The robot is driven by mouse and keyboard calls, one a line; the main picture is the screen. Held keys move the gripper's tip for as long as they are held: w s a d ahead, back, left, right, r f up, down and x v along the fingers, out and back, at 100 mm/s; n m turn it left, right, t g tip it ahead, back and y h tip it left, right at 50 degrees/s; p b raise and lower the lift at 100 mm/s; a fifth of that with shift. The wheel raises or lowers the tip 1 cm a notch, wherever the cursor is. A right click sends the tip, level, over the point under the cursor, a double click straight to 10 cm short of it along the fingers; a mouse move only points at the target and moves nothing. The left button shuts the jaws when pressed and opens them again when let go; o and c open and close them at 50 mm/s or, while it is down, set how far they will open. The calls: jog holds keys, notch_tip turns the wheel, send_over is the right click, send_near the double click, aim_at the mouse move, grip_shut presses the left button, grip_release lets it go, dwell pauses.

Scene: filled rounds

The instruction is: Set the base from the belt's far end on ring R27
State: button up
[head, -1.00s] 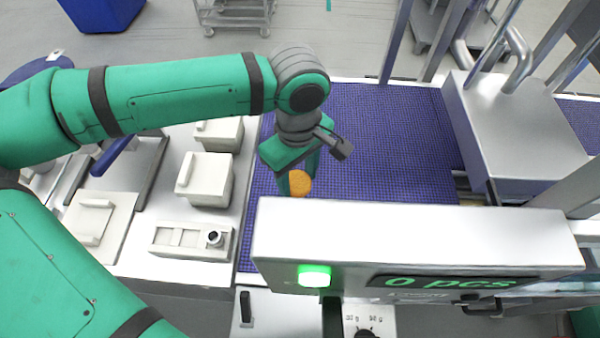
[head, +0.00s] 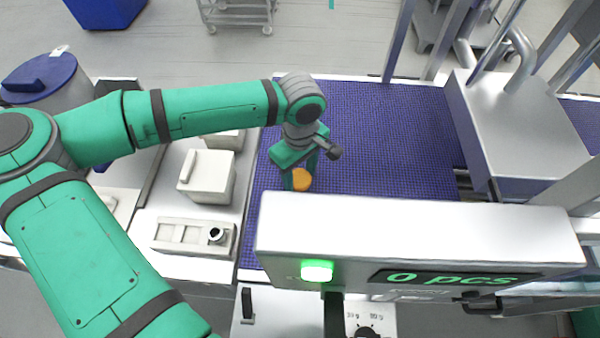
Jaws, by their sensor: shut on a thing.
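The base is a small orange-brown round piece (head: 302,181) over the near left part of the blue belt (head: 385,140). My gripper (head: 299,178) points down and is shut on it; the fingers hide part of it. I cannot tell how far the piece is above the belt. I see no ring that I can read as R27.
A metal housing with a green lamp and a "0 pcs" display (head: 415,235) stands just in front of the gripper. A steel box (head: 520,125) spans the belt at right. Pale blocks (head: 207,178) and a blue-lidded drum (head: 42,80) stand left.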

jog(key=shift+f, duration=0.1)
jog(key=o, duration=0.7)
jog(key=shift+o, duration=0.2)
